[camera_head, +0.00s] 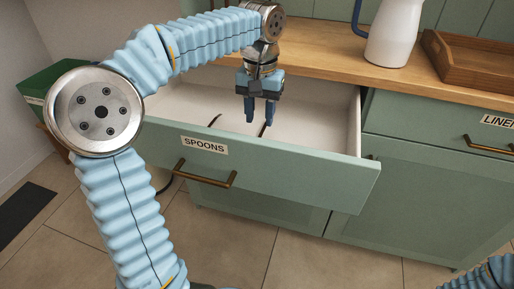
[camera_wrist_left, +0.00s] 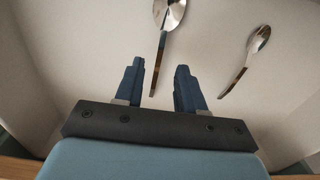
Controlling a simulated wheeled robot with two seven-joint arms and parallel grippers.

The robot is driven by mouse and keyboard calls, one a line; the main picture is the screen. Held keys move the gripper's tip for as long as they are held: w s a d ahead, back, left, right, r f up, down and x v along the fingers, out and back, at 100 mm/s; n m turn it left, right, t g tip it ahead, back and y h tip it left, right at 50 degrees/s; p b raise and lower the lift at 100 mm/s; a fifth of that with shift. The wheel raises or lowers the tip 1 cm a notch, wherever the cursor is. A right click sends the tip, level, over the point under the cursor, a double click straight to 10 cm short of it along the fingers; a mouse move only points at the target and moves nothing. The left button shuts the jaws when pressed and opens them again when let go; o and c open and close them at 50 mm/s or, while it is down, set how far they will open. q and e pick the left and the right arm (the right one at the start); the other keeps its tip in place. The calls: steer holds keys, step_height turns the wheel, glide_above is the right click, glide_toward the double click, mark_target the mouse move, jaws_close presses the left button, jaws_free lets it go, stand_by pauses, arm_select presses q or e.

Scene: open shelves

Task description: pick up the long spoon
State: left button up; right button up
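A long spoon (camera_wrist_left: 162,50) with a metal bowl and dark brown handle lies on the drawer floor in the left wrist view. The top of its bowl is cut off by the frame. A shorter spoon (camera_wrist_left: 246,58) lies to its right. My left gripper (camera_wrist_left: 160,68) is open and empty, its fingers apart on either side of the long spoon's handle in the picture; I cannot tell the height gap. In the head view the left gripper (camera_head: 260,121) points down into the open drawer. Two dark handle ends show there, one (camera_head: 214,120) left of the fingers, one (camera_head: 262,131) below them. My right gripper is out of view.
The open drawer (camera_head: 270,158) is labelled SPOONS, and its front panel stands before my gripper. The wooden counter (camera_head: 330,70) above holds a white jug (camera_head: 392,38) and a wooden tray (camera_head: 468,62). A green box (camera_head: 52,85) stands at the left.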

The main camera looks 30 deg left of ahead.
arm_select(q)
step_height(320, 180, down, 6)
steer(key=shift+w+r, duration=0.1)
jaws_close()
stand_by(0.4)
